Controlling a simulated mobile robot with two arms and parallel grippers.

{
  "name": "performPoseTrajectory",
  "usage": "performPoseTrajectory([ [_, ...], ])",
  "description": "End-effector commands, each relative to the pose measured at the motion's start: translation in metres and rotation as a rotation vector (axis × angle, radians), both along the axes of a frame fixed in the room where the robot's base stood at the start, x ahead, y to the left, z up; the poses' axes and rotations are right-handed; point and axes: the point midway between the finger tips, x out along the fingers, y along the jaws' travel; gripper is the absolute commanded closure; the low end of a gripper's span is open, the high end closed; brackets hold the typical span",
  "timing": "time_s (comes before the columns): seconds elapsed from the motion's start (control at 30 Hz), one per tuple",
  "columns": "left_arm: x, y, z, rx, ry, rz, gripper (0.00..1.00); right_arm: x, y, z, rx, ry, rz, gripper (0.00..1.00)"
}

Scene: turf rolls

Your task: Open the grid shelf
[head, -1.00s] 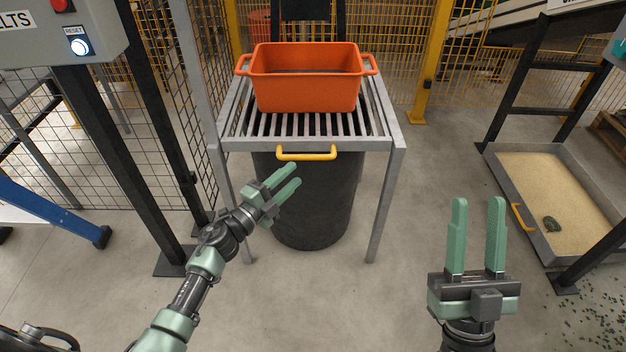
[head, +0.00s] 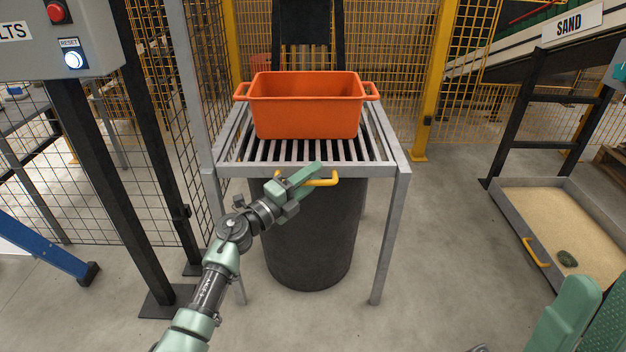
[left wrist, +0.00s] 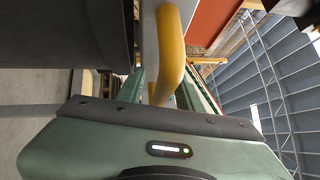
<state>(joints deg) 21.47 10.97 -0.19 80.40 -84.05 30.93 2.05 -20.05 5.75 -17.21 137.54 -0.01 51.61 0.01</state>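The grid shelf (head: 235,170) is a grey metal frame with a slatted top. Its yellow handle (head: 329,181) sits on the front edge. My left gripper (head: 312,174) is at this handle, its fingers covering the handle's middle in the head view. In the left wrist view the yellow handle (left wrist: 170,50) runs down between the two green fingers, which stand apart on either side; firm contact cannot be made out. My right gripper (head: 588,312) is at the lower right corner, partly cut off, with its fingers apart and empty, far from the shelf.
An orange tub (head: 305,110) stands on the slats. A black barrel (head: 310,240) stands under the shelf. A control box (head: 60,40) and black post are at the left. A sand tray (head: 505,205) lies at the right. The floor between shelf and tray is clear.

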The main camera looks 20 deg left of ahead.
Motion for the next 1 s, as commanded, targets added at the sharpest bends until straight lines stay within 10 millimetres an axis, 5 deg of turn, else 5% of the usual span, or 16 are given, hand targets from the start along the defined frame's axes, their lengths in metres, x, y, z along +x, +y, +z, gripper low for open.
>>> performPoseTrajectory([
  [0.3, 0.0039, -0.0026, 0.0006, 0.000, 0.001, 0.000, 0.64, 0.0002, 0.0002, -0.0013, 0.000, 0.001, 0.000, 0.64],
  [0.47, 0.0037, -0.0025, 0.0010, 0.000, 0.000, 0.000, 1.00, 0.0003, 0.0002, -0.0013, 0.000, 0.001, 0.000, 0.64],
  [1.0, 0.0038, -0.0023, 0.0035, 0.000, -0.004, 0.000, 1.00, 0.0004, 0.0002, -0.0013, -0.001, 0.002, 0.000, 0.64],
])
